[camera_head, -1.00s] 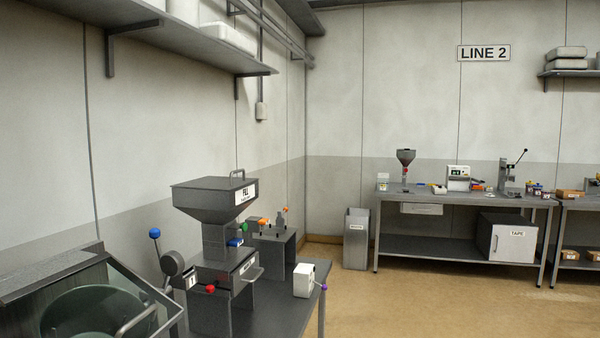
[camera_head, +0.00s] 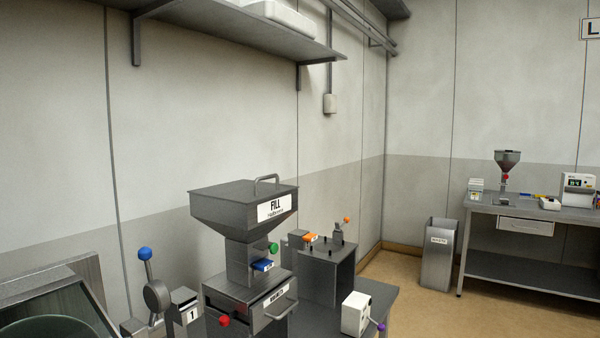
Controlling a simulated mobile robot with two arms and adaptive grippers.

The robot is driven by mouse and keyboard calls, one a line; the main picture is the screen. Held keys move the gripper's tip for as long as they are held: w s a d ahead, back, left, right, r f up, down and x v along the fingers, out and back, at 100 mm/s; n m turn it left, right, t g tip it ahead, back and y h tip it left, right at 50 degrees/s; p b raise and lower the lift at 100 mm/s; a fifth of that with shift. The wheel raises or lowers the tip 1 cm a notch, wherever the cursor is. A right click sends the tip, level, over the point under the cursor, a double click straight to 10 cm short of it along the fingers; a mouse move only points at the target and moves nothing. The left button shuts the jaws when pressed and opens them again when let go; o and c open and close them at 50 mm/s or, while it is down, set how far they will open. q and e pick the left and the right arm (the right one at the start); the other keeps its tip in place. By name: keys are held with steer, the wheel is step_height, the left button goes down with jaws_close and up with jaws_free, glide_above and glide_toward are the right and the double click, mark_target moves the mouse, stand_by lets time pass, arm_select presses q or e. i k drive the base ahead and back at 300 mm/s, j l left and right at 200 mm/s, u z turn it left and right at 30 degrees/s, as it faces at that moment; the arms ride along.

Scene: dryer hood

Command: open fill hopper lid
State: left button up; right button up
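The fill hopper (camera_head: 225,213) is a dark grey metal funnel with a white FILL label (camera_head: 275,207) on its right side. Its flat lid (camera_head: 235,191) lies shut on top. A bent bar handle (camera_head: 267,181) stands up on the lid near its back right edge. The hopper sits on a grey machine body (camera_head: 245,300) with a red knob, a green knob and a blue block. Neither gripper shows in the head view.
Left of the hopper stand a lever with a blue ball (camera_head: 145,254) and an open-topped machine (camera_head: 45,305). A white box with a purple knob (camera_head: 356,313) sits right on the table. A shelf (camera_head: 225,28) overhangs the wall. Floor (camera_head: 400,290) is clear toward the waste bin (camera_head: 438,255).

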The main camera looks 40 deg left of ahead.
mark_target(245, 191)
steer(key=i, duration=2)
steer(key=i+u, duration=0.3)
steer(key=i+l+u, duration=0.3)
steer(key=i, duration=0.2)
steer(key=i+l+u, duration=0.3)
steer(key=i+j, duration=0.1)
